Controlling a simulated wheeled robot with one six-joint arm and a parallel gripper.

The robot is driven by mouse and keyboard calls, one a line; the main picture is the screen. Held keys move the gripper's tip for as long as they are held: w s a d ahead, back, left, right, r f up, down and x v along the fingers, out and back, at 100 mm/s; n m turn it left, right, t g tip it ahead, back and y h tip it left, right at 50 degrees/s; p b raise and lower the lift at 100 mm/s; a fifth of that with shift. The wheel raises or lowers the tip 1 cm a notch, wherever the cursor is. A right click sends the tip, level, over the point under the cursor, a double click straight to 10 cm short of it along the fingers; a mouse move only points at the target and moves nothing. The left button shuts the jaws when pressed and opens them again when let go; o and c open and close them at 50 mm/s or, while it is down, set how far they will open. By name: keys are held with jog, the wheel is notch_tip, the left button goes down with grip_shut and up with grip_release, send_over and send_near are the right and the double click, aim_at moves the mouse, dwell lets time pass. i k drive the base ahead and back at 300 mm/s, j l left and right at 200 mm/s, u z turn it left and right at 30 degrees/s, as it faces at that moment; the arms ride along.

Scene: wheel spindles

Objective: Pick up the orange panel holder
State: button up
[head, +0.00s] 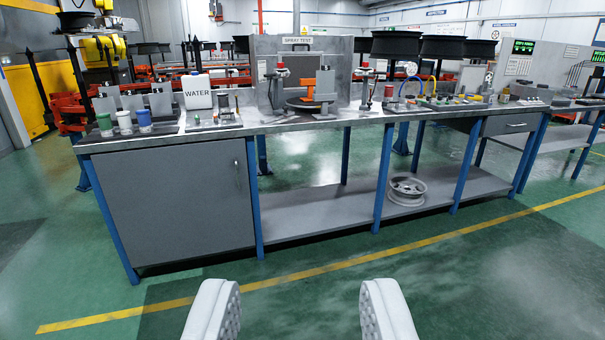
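The orange panel holder (319,97) appears to be the small orange piece on the bench, in front of the "SPRAY TEST" booth panel. It stands on a dark round disc (297,105), with a grey upright panel (325,82) at it. It is small at this distance, so its exact shape is hard to tell. My gripper (300,290) is open and empty at the bottom of the head view. Its two white ribbed fingers are wide apart, over the floor and well short of the bench.
A long grey workbench (165,140) with blue legs spans the view. On it stand a WATER container (198,92), several cups (124,122), and red-and-grey stands (278,85) beside the disc. A wheel rim (407,190) lies on the lower shelf. Green floor in front is clear.

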aim_at(310, 83)
jog(key=i, duration=3.55)
jog(key=i+j+z, duration=0.15)
jog(key=i, duration=0.65)
